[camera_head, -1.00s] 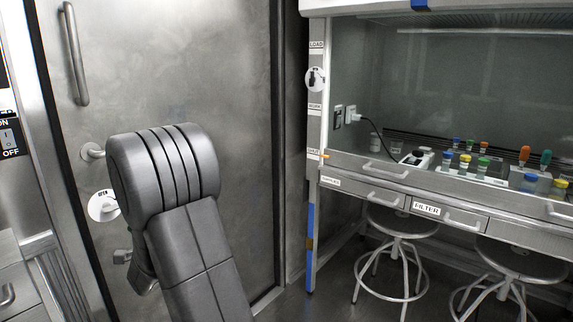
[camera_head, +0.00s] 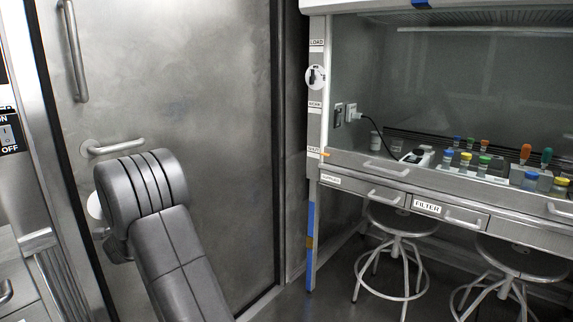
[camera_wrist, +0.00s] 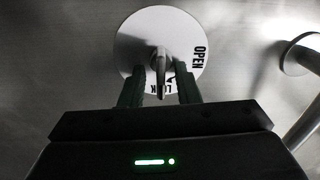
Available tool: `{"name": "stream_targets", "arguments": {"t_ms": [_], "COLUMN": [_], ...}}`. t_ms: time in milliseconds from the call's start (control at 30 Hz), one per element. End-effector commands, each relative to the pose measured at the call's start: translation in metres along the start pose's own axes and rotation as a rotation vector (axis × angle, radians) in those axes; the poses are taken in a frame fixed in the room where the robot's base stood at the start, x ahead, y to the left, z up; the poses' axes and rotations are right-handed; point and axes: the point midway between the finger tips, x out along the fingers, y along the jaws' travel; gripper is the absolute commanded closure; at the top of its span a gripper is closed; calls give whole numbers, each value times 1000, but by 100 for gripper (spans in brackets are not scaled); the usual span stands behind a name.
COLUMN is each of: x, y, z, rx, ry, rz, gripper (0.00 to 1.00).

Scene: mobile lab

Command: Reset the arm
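My gripper (camera_wrist: 160,82) shows in the wrist view as two dark green fingers spread apart, with nothing clamped between them. A grey latch knob (camera_wrist: 159,62) on a round white dial (camera_wrist: 132,42) lies in line with the gap between the fingers. The dial carries the words OPEN and, partly covered, LOCK. I cannot tell how far the fingertips are from the knob. In the head view my arm stands before the steel door and hides my gripper. Only a sliver of the dial (camera_head: 94,206) shows at the arm's left.
The steel door (camera_head: 210,130) has a vertical handle (camera_head: 75,50) and a horizontal lever (camera_head: 113,147). A fume hood (camera_head: 345,172) with coloured-cap vials stands at the right, with stools (camera_head: 400,222) beneath. Drawers (camera_head: 15,275) are at the lower left. Some floor is clear between.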

Motion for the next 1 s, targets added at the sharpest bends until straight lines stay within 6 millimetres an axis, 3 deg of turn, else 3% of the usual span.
{"name": "stream_targets", "arguments": {"t_ms": [600,1000], "x": [-1,-1], "y": [-8,-10], "z": [1,2], "rx": [-496,-635], "ry": [1,1], "rz": [-2,-3], "gripper": [71,71]}}
